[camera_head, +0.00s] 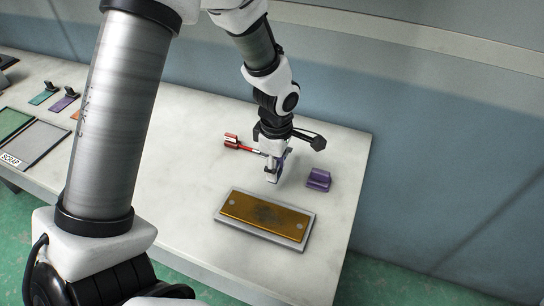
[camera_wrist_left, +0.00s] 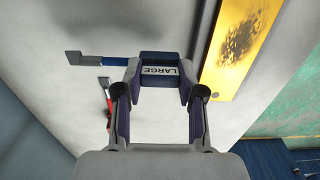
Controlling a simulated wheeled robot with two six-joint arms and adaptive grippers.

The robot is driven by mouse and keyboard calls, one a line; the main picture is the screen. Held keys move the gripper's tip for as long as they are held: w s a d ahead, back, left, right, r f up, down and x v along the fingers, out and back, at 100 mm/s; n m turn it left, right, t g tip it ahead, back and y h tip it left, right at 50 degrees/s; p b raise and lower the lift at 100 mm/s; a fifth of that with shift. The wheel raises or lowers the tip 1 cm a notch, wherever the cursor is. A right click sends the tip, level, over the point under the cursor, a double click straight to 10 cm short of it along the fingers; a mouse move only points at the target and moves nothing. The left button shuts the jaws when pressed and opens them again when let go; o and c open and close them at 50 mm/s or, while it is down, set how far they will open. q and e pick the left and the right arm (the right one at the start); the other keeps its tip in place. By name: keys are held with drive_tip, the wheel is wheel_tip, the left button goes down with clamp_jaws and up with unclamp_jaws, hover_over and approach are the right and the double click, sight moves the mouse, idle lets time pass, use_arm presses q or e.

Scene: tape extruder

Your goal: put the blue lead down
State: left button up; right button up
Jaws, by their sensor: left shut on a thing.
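My left gripper (camera_head: 272,172) is low over the pale table, beyond the plate. In the left wrist view my left gripper (camera_wrist_left: 158,92) is shut on the blue lead. The blue lead shows there as a dark blue block labelled LARGE (camera_wrist_left: 160,71) between the fingertips and a blue rod (camera_wrist_left: 115,61) with a grey end reaching left. In the head view the lead is mostly hidden by the fingers. I cannot tell if it touches the table. My right gripper is not in view.
A red lead (camera_head: 232,141) lies left of the gripper. A purple block (camera_head: 319,179) stands to its right. An orange-topped plate (camera_head: 264,214) lies in front. The right table edge is near.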

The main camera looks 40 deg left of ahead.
use_arm(q)
drive_tip(key=w+a, duration=0.1)
drive_tip(key=w, duration=0.1)
drive_tip(key=w+a, duration=0.2)
drive_tip(key=shift+a+f+p, duration=0.15)
drive_tip(key=shift+a+p, duration=0.1)
drive_tip(key=shift+p, duration=0.15)
drive_tip(key=f, duration=0.3)
drive_tip(key=shift+w+a+f, duration=0.15)
drive_tip(key=shift+a+f, duration=0.05)
drive_tip(key=shift+f, duration=0.3)
drive_tip(key=o, duration=1.2)
drive_tip(key=shift+c, duration=0.2)
wheel_tip(320, 180, up, 12)
drive_tip(key=shift+r, duration=0.2)
